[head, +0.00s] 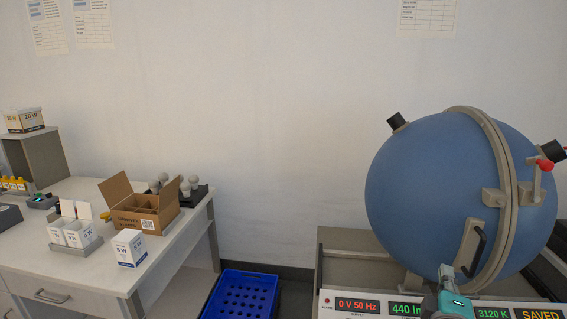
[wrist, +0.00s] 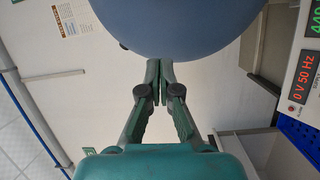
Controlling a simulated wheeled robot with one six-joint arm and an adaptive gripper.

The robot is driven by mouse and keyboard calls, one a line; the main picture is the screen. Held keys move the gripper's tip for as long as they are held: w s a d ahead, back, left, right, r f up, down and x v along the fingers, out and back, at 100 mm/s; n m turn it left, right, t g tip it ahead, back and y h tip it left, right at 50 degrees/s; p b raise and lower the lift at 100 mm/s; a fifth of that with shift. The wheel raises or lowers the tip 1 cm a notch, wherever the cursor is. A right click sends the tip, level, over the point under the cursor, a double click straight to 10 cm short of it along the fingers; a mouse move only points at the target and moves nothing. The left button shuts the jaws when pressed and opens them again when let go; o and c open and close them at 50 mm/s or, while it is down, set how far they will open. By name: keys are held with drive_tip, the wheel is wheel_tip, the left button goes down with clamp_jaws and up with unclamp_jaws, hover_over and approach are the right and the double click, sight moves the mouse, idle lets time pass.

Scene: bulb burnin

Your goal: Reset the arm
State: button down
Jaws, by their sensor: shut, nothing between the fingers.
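My gripper (wrist: 166,64) shows in the wrist view with its two dark green fingers shut together and nothing between them. Its tips are close to the lower edge of the blue sphere (wrist: 180,25) in that picture; I cannot tell whether they touch it. In the head view part of my arm (head: 447,296) shows at the bottom right, in front of the large blue sphere (head: 430,190). The fingers cannot be made out there. The sphere is closed, with a beige band (head: 497,150) around it and a dark handle (head: 477,248).
A panel (head: 385,306) below the sphere reads 0 V 50 Hz and SAVED. At left a white table (head: 180,240) holds an open cardboard box (head: 135,215), white bulb boxes (head: 130,249) and a dark tray of bulbs (head: 195,197). A blue crate (head: 240,296) stands between the benches.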

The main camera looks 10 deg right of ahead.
drive_tip(key=s+a+f+m+t+y, duration=0.1)
drive_tip(key=s+a+f+y, duration=0.2)
drive_tip(key=s+a+f, duration=0.6)
drive_tip(key=s+a+f+m+y, duration=0.2)
drive_tip(key=s+a+f+y, duration=0.3)
drive_tip(key=f, duration=0.5)
drive_tip(key=s+a+f+m+y, duration=0.1)
drive_tip(key=s+a+m, duration=0.2)
drive_tip(key=s, duration=0.9)
drive_tip(key=s+a+f+m+g+y, duration=0.1)
drive_tip(key=s+a, duration=0.4)
drive_tip(key=s, duration=0.6)
drive_tip(key=f+m, duration=0.1)
drive_tip(key=m, duration=0.1)
drive_tip(key=shift+s+a+m+y, duration=0.25)
drive_tip(key=shift+s+m+y, duration=0.05)
drive_tip(key=shift+s+y, duration=0.1)
